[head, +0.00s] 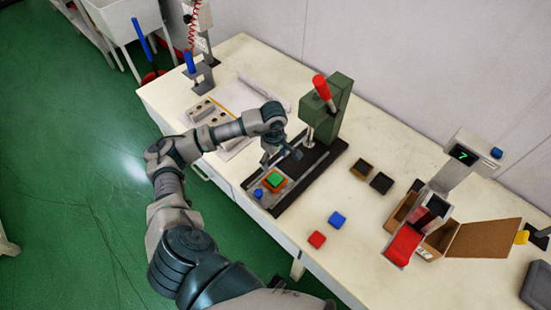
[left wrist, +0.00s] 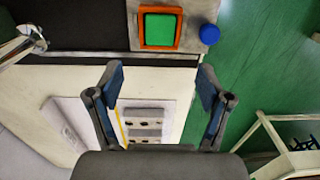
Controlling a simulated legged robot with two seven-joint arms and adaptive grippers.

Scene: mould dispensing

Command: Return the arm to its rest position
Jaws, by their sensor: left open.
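My right gripper does not show in either view.
A green press with a red handle (head: 320,88) stands behind the gripper. Red (head: 317,239) and blue (head: 337,219) blocks lie on the table. An open cardboard box (head: 483,238) stands at right, near a counter display (head: 463,154). A grey block with holes (head: 208,112) lies left.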

